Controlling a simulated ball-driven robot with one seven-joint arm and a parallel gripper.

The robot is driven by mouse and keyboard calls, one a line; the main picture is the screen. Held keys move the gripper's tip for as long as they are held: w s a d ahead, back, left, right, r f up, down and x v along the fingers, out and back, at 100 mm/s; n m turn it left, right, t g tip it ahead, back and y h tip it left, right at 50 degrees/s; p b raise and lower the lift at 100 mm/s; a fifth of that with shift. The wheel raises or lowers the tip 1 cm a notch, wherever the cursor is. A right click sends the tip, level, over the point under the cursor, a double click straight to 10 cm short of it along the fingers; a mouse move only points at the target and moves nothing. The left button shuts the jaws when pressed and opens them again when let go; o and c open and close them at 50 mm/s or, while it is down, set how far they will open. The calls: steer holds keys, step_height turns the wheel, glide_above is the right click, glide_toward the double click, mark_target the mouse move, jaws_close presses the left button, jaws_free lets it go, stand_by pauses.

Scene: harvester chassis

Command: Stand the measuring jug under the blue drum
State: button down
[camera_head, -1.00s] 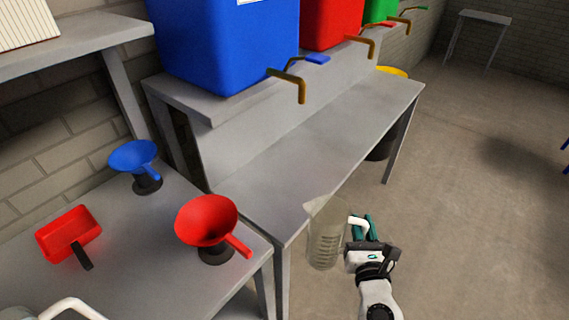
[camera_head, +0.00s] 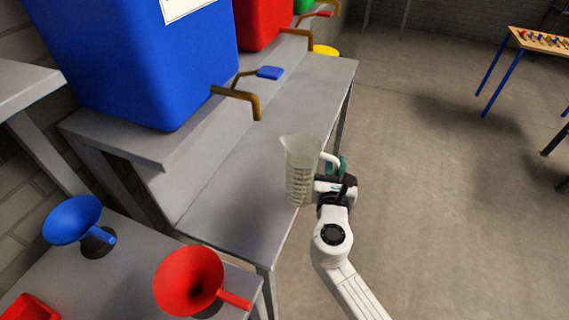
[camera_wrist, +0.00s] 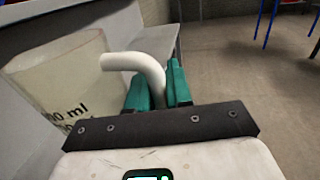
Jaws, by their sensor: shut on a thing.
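The measuring jug (camera_head: 301,172) is a clear, tall jug with dark graduation marks, upright in front of the low grey bench. It also shows in the wrist view (camera_wrist: 62,82), with its white handle (camera_wrist: 135,62) reaching between my fingers. My gripper (camera_head: 338,168), with green fingers, is shut on the handle; its fingers show in the wrist view (camera_wrist: 160,85). The blue drum (camera_head: 150,60) stands on a raised grey shelf at the left. Its brown tap (camera_head: 240,98) with a blue lever (camera_head: 269,73) points out over the bench, left of and beyond the jug.
The grey bench (camera_head: 235,185) under the taps is bare. A red drum (camera_head: 262,22) stands farther back. A red funnel (camera_head: 188,281) and a blue funnel (camera_head: 72,219) stand on the near table. Open floor (camera_head: 430,200) lies right.

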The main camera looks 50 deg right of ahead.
mark_target(294, 154)
steer(key=w+a+f, duration=0.1)
steer(key=w+a, duration=0.1)
steer(key=w, duration=0.3)
steer(key=w+a+f+p, duration=0.1)
steer(key=w+a+f, duration=0.1)
steer(key=w, duration=0.3)
steer(key=shift+w+f, duration=0.25)
steer(key=shift+w, duration=0.15)
steer(key=shift+f, duration=0.2)
steer(key=c, duration=1)
jaws_free()
steer(key=shift+c, duration=0.2)
steer(key=shift+r, duration=0.1)
